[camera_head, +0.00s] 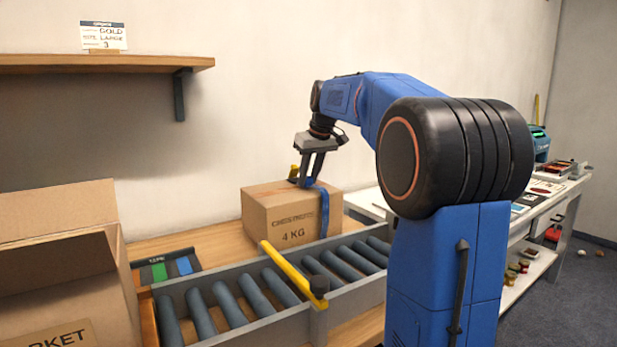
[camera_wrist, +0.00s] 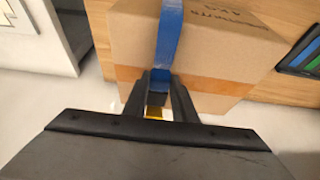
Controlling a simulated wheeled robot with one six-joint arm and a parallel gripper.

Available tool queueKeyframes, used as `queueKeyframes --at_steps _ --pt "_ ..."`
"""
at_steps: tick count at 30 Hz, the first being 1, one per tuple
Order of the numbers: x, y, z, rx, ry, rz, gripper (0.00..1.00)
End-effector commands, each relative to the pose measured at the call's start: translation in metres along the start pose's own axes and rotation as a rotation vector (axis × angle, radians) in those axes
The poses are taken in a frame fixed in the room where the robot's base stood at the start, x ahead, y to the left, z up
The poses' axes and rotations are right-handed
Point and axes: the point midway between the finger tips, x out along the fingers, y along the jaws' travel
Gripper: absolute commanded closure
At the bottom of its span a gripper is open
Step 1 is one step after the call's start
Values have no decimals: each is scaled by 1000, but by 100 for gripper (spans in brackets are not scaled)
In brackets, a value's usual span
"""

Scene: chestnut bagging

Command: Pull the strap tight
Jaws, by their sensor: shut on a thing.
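A closed cardboard box (camera_head: 275,215) marked "4 KG" sits on the wooden bench behind the roller conveyor. A blue strap (camera_head: 324,209) runs over its top and down its front near the right side. In the wrist view the strap (camera_wrist: 169,35) runs along the box (camera_wrist: 220,58) to between my fingers. My gripper (camera_head: 303,183) points down at the box's top rear edge, and its fingers (camera_wrist: 160,100) are shut on the strap. A yellow piece (camera_wrist: 154,112) shows just beyond the fingertips; part of it is hidden.
A roller conveyor (camera_head: 222,302) with a yellow bar (camera_head: 285,265) across it runs in front of the box. A large open carton (camera_head: 62,250) stands at the left, beside a tray with coloured pieces (camera_head: 168,268). A shelf (camera_head: 105,63) is on the wall above.

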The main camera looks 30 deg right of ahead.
Motion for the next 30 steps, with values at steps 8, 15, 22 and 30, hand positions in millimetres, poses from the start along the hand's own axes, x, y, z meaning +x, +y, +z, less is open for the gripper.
queueKeyframes --at_steps 8,15,22,30 --pt "-16 0 36 2 1 1 100" --pt "-24 0 56 1 1 0 100" --pt "-24 0 56 0 1 0 100" --pt "-24 0 56 0 1 0 56"
